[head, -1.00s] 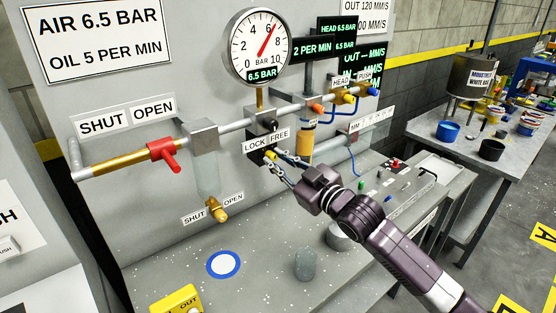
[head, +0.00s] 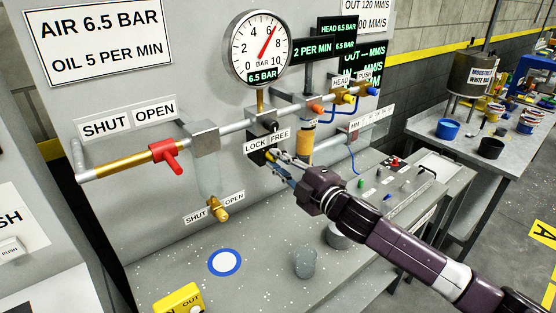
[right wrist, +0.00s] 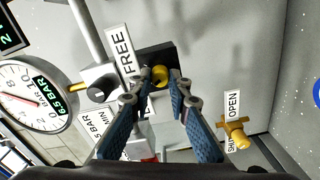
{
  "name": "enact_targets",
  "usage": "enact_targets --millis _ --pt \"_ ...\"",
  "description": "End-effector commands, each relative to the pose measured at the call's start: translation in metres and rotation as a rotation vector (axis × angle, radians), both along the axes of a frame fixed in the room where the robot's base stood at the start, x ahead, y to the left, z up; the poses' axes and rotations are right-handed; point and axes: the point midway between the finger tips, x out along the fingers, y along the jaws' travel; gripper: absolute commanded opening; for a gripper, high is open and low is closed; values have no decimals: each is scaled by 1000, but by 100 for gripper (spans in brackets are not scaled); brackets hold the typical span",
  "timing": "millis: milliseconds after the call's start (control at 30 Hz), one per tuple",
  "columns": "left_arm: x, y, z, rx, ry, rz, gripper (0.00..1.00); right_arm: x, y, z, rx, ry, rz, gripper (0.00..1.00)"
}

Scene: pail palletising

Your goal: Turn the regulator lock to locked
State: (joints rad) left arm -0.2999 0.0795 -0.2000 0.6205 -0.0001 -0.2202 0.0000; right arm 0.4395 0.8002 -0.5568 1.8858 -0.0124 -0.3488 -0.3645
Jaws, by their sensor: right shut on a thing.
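The regulator lock is a small yellow knob (right wrist: 160,75) on a black block (right wrist: 150,58), under the pipe and below the gauge. In the head view the LOCK / FREE label (head: 267,141) is just above it. My right gripper (head: 272,157) reaches in from the lower right, its fingers at the lock and shut on the knob. In the right wrist view its blue-padded fingers (right wrist: 160,88) run up to either side of the knob. The fingers partly cover the knob, so which way it is turned is unclear. My left gripper is out of view.
The round gauge (head: 260,48) hangs above the lock. A red-handled valve (head: 166,153) is on the left pipe and a brass valve (head: 219,210) is lower down.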

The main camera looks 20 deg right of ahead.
Motion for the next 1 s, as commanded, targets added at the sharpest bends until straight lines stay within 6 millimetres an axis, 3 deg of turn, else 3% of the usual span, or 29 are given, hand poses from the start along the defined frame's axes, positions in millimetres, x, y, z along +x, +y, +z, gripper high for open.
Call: enact_targets --millis 300,800,833,1000 --pt "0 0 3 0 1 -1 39 0 0 0 -103 -38 1 0" --pt "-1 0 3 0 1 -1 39 0 0 -1 -120 -43 1 0" --pt "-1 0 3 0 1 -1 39 0 0 -1 -120 -43 1 18" --pt "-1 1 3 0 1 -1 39 0 0 -1 -119 -42 1 34"
